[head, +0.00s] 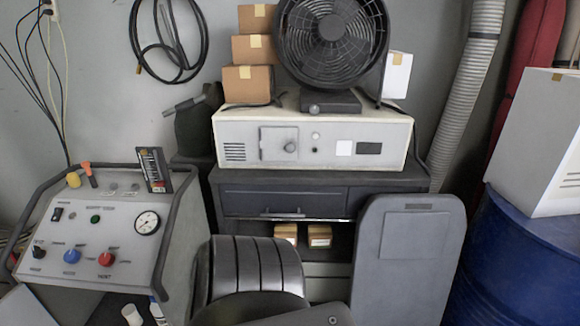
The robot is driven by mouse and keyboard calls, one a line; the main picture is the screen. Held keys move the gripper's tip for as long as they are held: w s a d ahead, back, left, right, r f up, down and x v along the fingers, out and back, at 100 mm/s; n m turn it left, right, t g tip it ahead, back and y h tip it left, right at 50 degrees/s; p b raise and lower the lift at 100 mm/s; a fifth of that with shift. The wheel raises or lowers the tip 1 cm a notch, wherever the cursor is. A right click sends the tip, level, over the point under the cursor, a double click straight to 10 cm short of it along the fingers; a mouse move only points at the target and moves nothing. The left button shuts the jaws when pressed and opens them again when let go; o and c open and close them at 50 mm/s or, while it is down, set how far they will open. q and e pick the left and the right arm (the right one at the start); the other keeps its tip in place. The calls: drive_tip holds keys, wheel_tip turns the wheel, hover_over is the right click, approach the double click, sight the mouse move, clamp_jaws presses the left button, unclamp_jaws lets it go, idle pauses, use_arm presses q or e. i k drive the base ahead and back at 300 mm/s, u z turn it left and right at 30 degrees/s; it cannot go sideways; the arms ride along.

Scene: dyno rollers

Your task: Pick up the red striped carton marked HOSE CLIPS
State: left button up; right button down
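I cannot make out a red striped carton marked HOSE CLIPS in the head view. Two small brown cartons, a left one (287,233) and a right one (319,236), sit in the shadowed opening under the drawer of the dark cabinet (271,197). Their markings are too small to read. A black box with an orange edge (154,170) stands at the top right of the grey control console (100,232). Neither of my grippers shows.
A black fan (332,42) and stacked brown boxes (254,48) are on a beige unit (233,128) atop the cabinet. A grey panel (408,265) stands before the cabinet's right side. A blue drum (510,265) bears a white box (535,145). A dark ribbed form (250,270) blocks the lower middle.

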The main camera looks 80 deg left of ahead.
sight(288, 231)
drive_tip(key=u, duration=0.6)
drive_tip(key=i, duration=0.8)
drive_tip(key=u, duration=0.8)
